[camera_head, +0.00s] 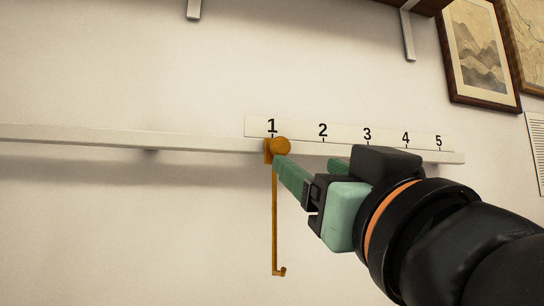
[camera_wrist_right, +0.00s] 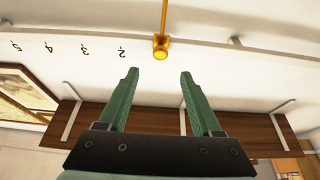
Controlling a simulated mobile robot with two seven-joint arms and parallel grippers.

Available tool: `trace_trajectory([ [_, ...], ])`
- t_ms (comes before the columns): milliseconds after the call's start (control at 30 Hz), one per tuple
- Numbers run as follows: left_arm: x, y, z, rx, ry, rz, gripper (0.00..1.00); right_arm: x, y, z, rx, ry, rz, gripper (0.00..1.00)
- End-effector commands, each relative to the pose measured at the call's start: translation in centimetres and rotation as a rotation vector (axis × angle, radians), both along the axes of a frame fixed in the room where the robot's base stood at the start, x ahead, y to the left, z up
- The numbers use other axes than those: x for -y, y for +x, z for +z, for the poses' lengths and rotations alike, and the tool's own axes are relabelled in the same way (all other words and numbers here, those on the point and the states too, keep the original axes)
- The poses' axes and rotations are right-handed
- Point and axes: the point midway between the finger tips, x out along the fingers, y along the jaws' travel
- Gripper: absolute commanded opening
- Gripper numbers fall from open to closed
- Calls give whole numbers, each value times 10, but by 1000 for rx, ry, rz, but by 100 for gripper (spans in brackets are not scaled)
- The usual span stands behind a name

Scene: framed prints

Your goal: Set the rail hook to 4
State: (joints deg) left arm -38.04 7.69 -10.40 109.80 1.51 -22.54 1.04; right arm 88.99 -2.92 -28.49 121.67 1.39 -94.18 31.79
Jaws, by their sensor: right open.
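The orange rail hook (camera_head: 275,215) hangs on the white wall rail (camera_head: 120,138), with its slider and round knob (camera_head: 281,146) at the 1 mark. The number plate (camera_head: 345,130) above the rail reads 1 to 5; the 4 (camera_head: 406,138) is well to the right of the hook. My right gripper (camera_head: 306,164) is just right of and below the knob. In the right wrist view, its green fingers (camera_wrist_right: 159,73) are apart and empty, with the knob (camera_wrist_right: 161,50) just beyond the tips, between their lines. The left gripper is not in view.
Framed prints (camera_head: 480,50) hang on the wall at the upper right. A brown shelf (camera_wrist_right: 240,125) on white brackets is above the rail. The wall around the hook is otherwise clear.

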Motion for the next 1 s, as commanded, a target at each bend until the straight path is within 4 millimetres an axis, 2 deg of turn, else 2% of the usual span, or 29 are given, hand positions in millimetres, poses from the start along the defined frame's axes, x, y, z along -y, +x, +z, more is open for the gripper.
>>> trace_trajectory([
  [100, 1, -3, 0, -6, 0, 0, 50, -1, 0, 4, 4, 1, -1, 66],
  [233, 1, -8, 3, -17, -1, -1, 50, -4, 12, 10, 1, 1, -3, 66],
  [700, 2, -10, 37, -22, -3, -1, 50, -29, 91, 45, 2, -1, -4, 66],
  [833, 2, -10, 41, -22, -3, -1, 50, -33, 103, 49, 3, 1, -3, 66],
  [1000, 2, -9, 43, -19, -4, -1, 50, -36, 108, 50, 4, 0, -2, 66],
])
